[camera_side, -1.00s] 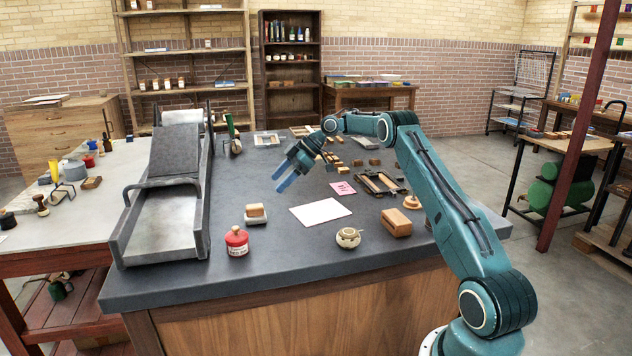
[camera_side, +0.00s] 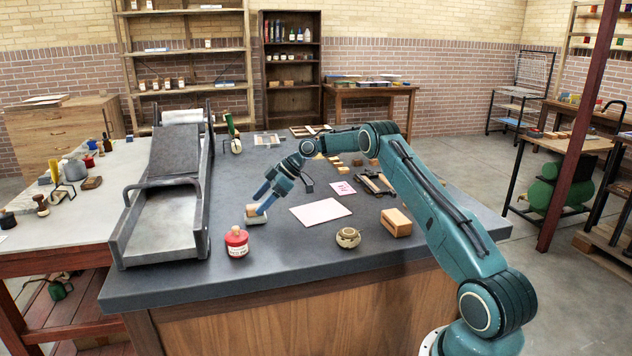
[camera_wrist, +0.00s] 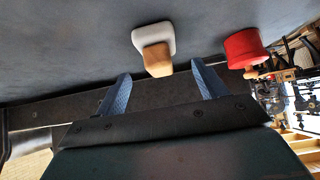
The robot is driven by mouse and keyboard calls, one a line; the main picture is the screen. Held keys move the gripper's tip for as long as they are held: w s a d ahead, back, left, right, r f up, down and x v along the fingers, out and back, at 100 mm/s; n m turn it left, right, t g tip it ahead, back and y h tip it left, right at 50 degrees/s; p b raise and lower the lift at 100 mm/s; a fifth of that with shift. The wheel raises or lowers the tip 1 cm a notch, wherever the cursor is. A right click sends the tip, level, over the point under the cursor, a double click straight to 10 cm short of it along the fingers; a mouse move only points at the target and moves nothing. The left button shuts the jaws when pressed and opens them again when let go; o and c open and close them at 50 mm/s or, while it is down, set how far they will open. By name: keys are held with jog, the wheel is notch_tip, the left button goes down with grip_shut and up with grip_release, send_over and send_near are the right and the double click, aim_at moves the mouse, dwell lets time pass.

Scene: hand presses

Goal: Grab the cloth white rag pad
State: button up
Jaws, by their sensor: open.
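A white pad with a wooden block on top stands on the dark bench top. In the side view the white pad (camera_side: 256,220) is partly hidden behind my blue gripper fingers, with its wooden block (camera_side: 251,210) beside them. In the wrist view the white pad (camera_wrist: 154,37) and wooden block (camera_wrist: 157,60) lie just beyond the gap between the fingers. My gripper (camera_side: 263,203) is open and tilted down toward the pad. Its two blue fingers are spread and empty in the wrist view (camera_wrist: 161,80). I cannot tell whether a fingertip touches the block.
A red jar (camera_side: 237,242) stands close to the pad, and it also shows in the wrist view (camera_wrist: 244,48). The grey press (camera_side: 165,215) is to the left. A pinkish sheet (camera_side: 320,212), a cream round pot (camera_side: 348,237) and a wooden block (camera_side: 396,222) lie to the right.

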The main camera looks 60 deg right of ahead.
aim_at(257, 205)
jog(key=shift+x, duration=2.6)
jog(key=c, duration=1.1)
